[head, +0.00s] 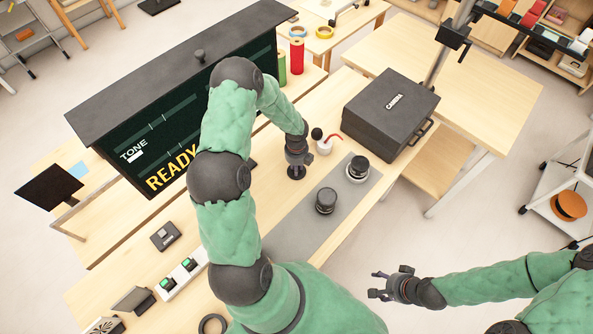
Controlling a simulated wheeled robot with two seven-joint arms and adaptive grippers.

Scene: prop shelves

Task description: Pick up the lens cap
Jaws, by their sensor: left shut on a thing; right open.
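My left gripper (297,165) points down over the back edge of the grey mat. It is shut on a small dark round disc, which looks like the lens cap (296,174). The fingers hide part of the disc, and I cannot tell whether it touches the surface below. Two black lenses stand upright on the mat: one (326,201) to the right and nearer, the other (358,168) further right with a pale ring around it. My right gripper (377,285) is open and empty, off the table's front edge at the lower right.
The grey mat (290,235) is otherwise bare. A black case (390,112) is on the right. A large dark sign board (170,100) stands behind on the left.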

